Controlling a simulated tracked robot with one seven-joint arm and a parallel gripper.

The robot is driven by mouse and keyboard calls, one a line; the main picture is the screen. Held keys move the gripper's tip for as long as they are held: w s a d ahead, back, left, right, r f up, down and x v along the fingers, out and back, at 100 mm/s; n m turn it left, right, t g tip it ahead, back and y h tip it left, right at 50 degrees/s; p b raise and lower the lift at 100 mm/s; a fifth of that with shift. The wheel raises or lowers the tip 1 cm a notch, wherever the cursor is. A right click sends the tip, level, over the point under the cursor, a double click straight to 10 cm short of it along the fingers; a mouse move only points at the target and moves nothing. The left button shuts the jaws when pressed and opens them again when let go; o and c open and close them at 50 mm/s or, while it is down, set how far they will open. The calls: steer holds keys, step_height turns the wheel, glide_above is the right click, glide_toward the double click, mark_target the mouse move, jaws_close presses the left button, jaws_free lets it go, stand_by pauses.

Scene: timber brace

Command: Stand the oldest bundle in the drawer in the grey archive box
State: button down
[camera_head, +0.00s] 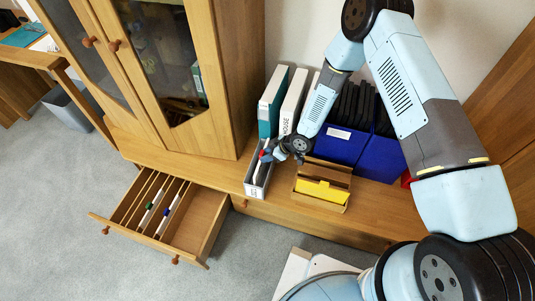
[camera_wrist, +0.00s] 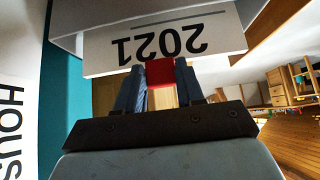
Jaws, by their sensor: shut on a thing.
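My gripper (camera_head: 268,154) is shut on the red tab (camera_wrist: 160,73) of a white bundle (camera_wrist: 215,38). The bundle's face reads 2021, upside down in the wrist view. In the head view the gripper is at the grey archive box (camera_head: 256,190) on the low cabinet top, with the bundle at the box's opening. I cannot tell whether the bundle rests on the box floor. The open drawer (camera_head: 210,238) holds a bundle with a green tab (camera_head: 149,206) and one with a blue tab (camera_head: 166,212), standing between dividers. Their years are too small to read.
A teal binder (camera_head: 272,100) and a white HOUSE binder (camera_head: 292,103) stand behind the box. To its right are a wooden tray with yellow cards (camera_head: 321,191) and blue file boxes (camera_head: 342,147). A glass-doored cabinet (camera_head: 170,60) rises at the left.

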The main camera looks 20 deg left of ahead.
steer(key=shift+c, duration=0.7)
jaws_free()
step_height(320, 180, up, 8)
stand_by(1.0)
steer(key=shift+s, duration=0.1)
stand_by(0.4)
